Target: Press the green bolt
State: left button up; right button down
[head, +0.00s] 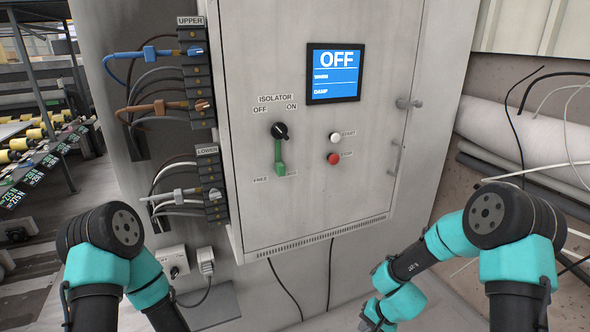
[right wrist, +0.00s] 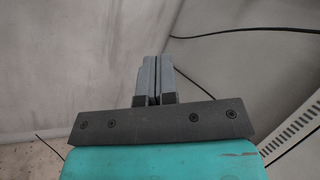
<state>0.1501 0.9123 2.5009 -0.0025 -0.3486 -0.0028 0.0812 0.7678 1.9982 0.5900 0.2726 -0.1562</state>
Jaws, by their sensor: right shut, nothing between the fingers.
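The green bolt (head: 280,168) is on the front of the grey cabinet, just under the black isolator knob (head: 280,131). A green strip joins it to the knob, and labels stand either side of it, one reading FREE. My right gripper (right wrist: 157,70) is shut and empty in the right wrist view, with a plain grey surface behind it. In the head view my right arm is low at the right, well apart from the bolt. My left arm shows at the lower left, but its gripper is out of view.
The cabinet door also has a screen (head: 333,73) reading OFF, a white button (head: 336,138), a red button (head: 334,159) and a handle (head: 396,157). Plugs and cables (head: 175,105) crowd its left side. Loose cables hang at the right. Space before the door is clear.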

jog(key=w+a+r+m+t+y, duration=0.1)
jog(key=w+a+r+t+y, duration=0.2)
jog(key=w+r, duration=0.8)
jog(key=n+t+y, duration=0.2)
jog(key=n+y, duration=0.1)
jog(key=y, duration=0.5)
send_near(295, 168)
jog(key=s+d+r, duration=0.2)
jog(key=s+d, duration=0.1)
jog(key=d, duration=0.1)
jog(key=shift+s+a+r, duration=0.1)
jog(key=x, duration=1)
jog(key=shift+s+a, duration=0.1)
jog(key=a, duration=0.1)
jog(key=s+a, duration=0.1)
jog(key=a, duration=0.1)
jog(key=shift+s, duration=0.1)
jog(key=shift+s+a, duration=0.2)
jog(key=shift+a, duration=0.05)
jog(key=shift+a, duration=0.1)
